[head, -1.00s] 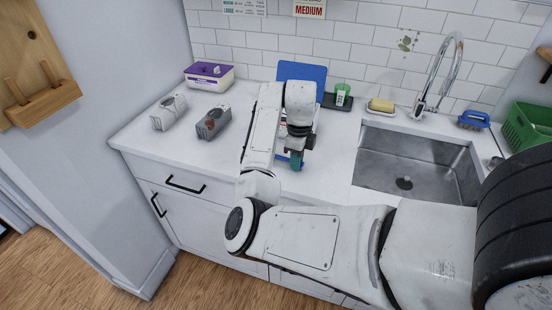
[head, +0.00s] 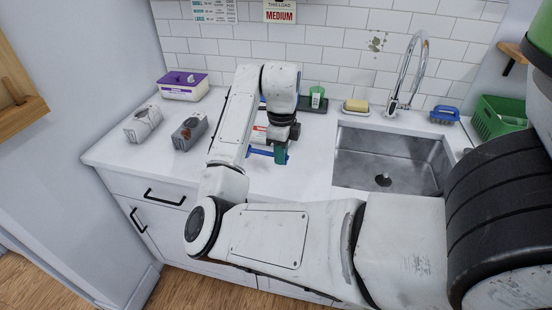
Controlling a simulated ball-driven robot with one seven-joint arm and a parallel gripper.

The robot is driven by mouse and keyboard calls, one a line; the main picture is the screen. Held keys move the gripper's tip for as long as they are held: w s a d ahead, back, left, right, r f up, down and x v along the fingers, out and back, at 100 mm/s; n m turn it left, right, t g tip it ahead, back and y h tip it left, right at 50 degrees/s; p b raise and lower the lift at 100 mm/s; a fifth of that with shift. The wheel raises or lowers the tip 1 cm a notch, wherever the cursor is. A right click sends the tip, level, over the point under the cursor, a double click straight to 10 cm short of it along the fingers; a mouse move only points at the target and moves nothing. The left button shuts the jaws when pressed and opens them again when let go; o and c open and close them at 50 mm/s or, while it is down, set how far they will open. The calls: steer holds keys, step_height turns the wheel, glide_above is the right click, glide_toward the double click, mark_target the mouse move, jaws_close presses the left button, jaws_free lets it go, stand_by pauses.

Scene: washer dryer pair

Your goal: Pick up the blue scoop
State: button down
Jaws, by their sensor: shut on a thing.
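The blue scoop (head: 262,153) shows as a thin blue piece just above or at the counter, left of my fingertips. My gripper (head: 281,158) points down over the counter in front of the sink's left side and is shut on the scoop. The fingers and wrist cover part of the scoop, so its full shape is hidden. I cannot tell whether it touches the counter.
A white and red item (head: 259,136) is partly hidden behind my arm. The front left counter is clear.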

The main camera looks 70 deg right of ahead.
steer(key=s+a+r, duration=0.6)
steer(key=s+a, duration=0.1)
steer(key=a, duration=0.1)
steer(key=shift+s+r, duration=0.25)
steer(key=shift+s, duration=0.05)
